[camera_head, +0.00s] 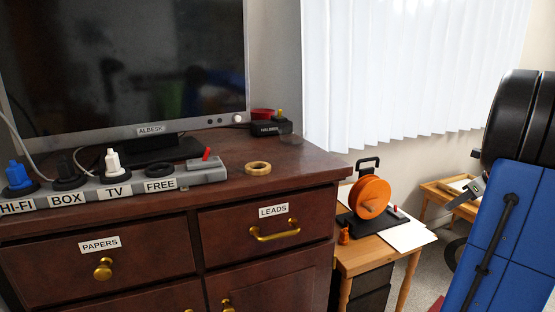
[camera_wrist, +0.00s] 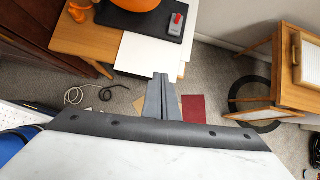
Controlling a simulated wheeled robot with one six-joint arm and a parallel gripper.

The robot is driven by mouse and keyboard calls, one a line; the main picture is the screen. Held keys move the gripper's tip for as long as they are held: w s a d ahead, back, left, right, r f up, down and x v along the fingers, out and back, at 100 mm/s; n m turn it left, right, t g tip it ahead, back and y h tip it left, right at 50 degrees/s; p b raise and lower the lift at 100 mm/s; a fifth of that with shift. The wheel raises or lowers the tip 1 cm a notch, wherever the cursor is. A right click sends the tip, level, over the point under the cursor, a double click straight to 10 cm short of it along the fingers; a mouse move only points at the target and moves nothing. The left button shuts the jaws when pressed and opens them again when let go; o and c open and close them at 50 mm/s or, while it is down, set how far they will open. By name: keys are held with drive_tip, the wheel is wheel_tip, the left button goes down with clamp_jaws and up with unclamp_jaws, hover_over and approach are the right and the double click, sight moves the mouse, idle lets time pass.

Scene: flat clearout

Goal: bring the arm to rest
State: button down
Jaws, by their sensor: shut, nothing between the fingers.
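My gripper (camera_wrist: 162,78) shows in the wrist view with its two grey fingers together and nothing between them. It hangs over the carpeted floor, near the white sheet on the small wooden table. In the head view my blue and black arm is folded at the right edge, clear of the dresser (camera_head: 150,210). A small grey part sticks out to its left; I cannot tell there how the fingers stand.
The small table (camera_head: 350,258) bears an orange reel (camera_head: 369,197) and a white sheet (camera_head: 407,235). In the wrist view a dark red flat thing (camera_wrist: 194,108) and a cable (camera_wrist: 75,96) lie on the floor. A wooden stand (camera_wrist: 262,70) is at right.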

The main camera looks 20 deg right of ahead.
drive_tip(key=s+a+r+n+g, duration=0.15)
drive_tip(key=a+n, duration=1.45)
drive_tip(key=a, duration=1.6)
drive_tip(key=s+a+f+n, duration=0.3)
drive_tip(key=s+a+n, duration=0.5)
drive_tip(key=n, duration=0.1)
drive_tip(key=s+a+f+n, duration=0.3)
drive_tip(key=s+a+n, duration=0.4)
drive_tip(key=a+n, duration=0.1)
drive_tip(key=shift+s+a+n+g+h, duration=0.15)
drive_tip(key=shift+s+n+g+h, duration=0.2)
drive_tip(key=shift+n+h, duration=0.05)
